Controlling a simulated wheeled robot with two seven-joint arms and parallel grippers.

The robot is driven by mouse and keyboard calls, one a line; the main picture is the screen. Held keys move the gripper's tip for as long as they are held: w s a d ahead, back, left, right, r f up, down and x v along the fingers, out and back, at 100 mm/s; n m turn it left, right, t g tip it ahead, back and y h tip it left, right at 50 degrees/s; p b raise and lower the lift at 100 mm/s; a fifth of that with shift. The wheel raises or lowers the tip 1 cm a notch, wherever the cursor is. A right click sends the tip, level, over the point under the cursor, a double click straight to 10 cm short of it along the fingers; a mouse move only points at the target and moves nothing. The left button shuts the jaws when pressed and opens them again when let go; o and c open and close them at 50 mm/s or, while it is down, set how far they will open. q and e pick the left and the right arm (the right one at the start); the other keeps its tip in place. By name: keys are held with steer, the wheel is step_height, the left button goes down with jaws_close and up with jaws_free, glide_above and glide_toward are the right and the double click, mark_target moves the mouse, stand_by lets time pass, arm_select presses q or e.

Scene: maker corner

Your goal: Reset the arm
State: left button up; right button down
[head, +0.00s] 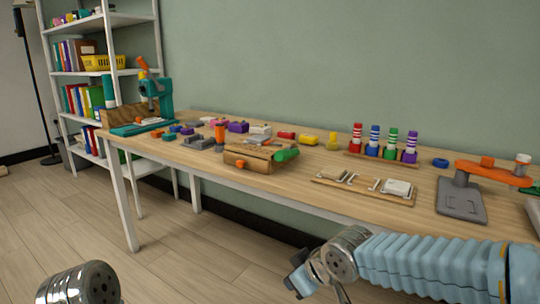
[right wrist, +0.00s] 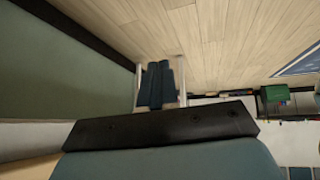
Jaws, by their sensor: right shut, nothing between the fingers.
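My right arm (head: 430,265), with a light-blue ribbed sleeve and a metal wrist, reaches in from the lower right in the head view. It is in front of the table's near edge. Its gripper (head: 298,277) points left, over the floor and apart from the table. In the right wrist view the two dark fingers (right wrist: 160,85) lie side by side, shut, with nothing between them. A metal joint of my left arm (head: 82,286) shows at the lower left; the left gripper is out of frame.
A wooden table (head: 290,195) stands along the green wall. It bears a teal press (head: 152,97), a wooden box (head: 248,158), colored ringed pegs (head: 374,140), a tray (head: 340,184) and an orange-armed device (head: 462,198). A white shelf (head: 112,20) stands behind left. Floor at left is clear.

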steer(key=s+d+f+m+g+y+p, duration=0.1)
steer(key=s+f+m+g, duration=0.15)
steer(key=f, duration=0.85)
steer(key=s+d+f+m+g+p, duration=0.1)
steer(key=s+f+m, duration=0.2)
steer(key=f, duration=0.9)
steer(key=s+d+f+m+g, duration=0.1)
steer(key=s+d+f+m, duration=0.1)
steer(key=s+f, duration=0.4)
steer(key=s+d+f+m+g+h+p, duration=0.1)
steer(key=s+d+f+m, duration=0.1)
steer(key=s+f, duration=0.4)
steer(key=shift+s+d+f+m, duration=0.2)
steer(key=shift+s+m, duration=0.1)
steer(key=shift+m, duration=0.45)
